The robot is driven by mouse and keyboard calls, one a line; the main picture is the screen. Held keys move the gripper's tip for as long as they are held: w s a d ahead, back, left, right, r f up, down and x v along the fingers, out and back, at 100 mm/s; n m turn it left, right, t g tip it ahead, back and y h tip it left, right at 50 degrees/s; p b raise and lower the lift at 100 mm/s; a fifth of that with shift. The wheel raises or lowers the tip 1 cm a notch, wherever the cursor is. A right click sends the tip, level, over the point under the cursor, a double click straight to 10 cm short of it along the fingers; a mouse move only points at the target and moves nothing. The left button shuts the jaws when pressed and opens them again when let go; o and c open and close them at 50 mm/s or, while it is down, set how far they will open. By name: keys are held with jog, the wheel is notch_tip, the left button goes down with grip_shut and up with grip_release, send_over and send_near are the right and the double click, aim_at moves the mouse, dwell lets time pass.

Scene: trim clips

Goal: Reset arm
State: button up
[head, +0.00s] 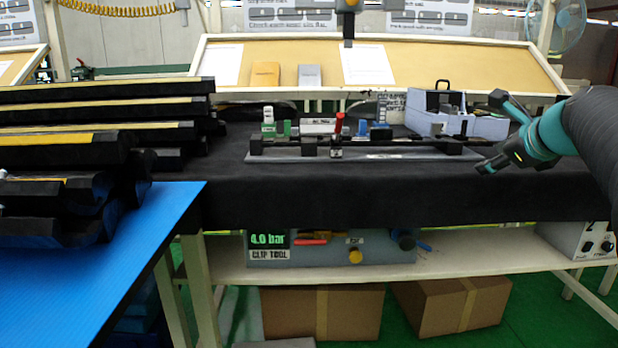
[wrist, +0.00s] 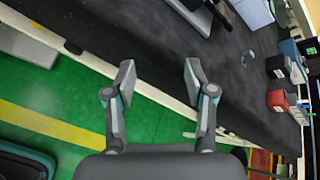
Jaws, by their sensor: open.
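My arm reaches in from the right in the head view. My gripper (head: 489,168) hangs over the right end of the black-covered workbench (head: 400,202), right of the grey fixture board (head: 360,157). In the wrist view my gripper (wrist: 160,82) has its two fingers spread apart with nothing between them. Green floor and the bench's pale edge show behind the fingers there. Part of the gripper is small and dark in the head view.
A grey-blue bin (head: 472,125) stands at the back right of the bench, close to my arm. Dark trim pieces (head: 90,112) are stacked at the left near a blue table (head: 100,270). Cardboard boxes (head: 345,312) sit under the bench. Bare black cloth lies along the bench front.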

jog(key=s+a+f+n+g, duration=0.2)
jog(key=s+a+f+n, duration=0.2)
jog(key=s+f+n, duration=0.3)
jog(key=s+a+f+n+g, duration=0.3)
jog(key=s+f+n, duration=0.1)
jog(key=f+n, duration=0.45)
jog(key=s+a+f+n, duration=0.5)
jog(key=s+a+n, duration=0.1)
jog(key=s, duration=0.2)
jog(key=s+a+f+n+g, duration=0.1)
jog(key=s+a+f+n, duration=0.4)
jog(key=s+a+n, duration=0.1)
jog(key=shift+s+a+f, duration=0.2)
jog(key=shift+s+a, duration=0.45)
jog(key=shift+s, duration=0.65)
